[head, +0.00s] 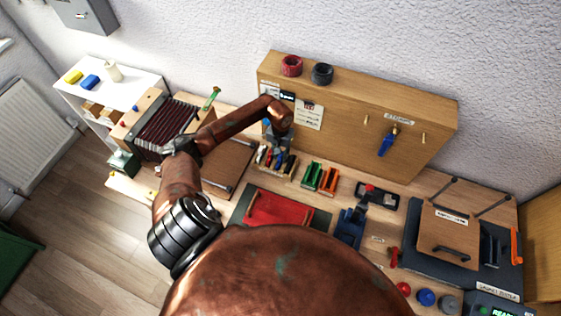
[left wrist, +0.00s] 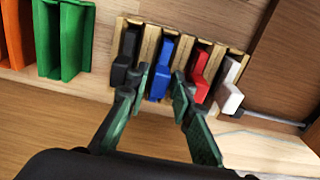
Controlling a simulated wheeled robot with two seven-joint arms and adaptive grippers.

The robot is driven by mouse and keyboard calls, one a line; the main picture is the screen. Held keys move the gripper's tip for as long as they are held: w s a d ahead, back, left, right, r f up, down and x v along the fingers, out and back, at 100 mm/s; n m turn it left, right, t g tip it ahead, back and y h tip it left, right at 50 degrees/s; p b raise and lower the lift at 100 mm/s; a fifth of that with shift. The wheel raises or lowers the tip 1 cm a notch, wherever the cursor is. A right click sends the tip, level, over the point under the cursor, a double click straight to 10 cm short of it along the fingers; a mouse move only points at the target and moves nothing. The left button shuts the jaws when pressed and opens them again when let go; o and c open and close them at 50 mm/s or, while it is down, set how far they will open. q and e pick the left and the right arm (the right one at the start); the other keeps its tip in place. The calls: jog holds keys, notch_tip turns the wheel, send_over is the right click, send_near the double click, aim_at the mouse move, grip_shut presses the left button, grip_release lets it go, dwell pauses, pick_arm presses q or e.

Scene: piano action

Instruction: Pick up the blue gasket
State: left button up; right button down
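The blue gasket (left wrist: 159,66) stands upright in a slot of a small wooden rack (left wrist: 193,42), between a black piece (left wrist: 125,55) and a red piece (left wrist: 202,72). A white piece (left wrist: 231,86) sits in the slot at the right end. My left gripper (left wrist: 160,82) is open, with one fingertip on each side of the blue gasket's lower part in the picture. I cannot tell whether the fingers touch it. In the head view, my left gripper (head: 278,140) hangs over the rack and partly hides it. My right gripper is not in view.
Green (head: 312,176) and orange (head: 328,180) pieces stand right of the rack. A wooden tool board (head: 350,115) rises behind it. A red piece (head: 280,208) lies on a dark mat in front, and a bellows (head: 165,127) stands to the left.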

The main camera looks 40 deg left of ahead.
pick_arm(q)
grip_shut()
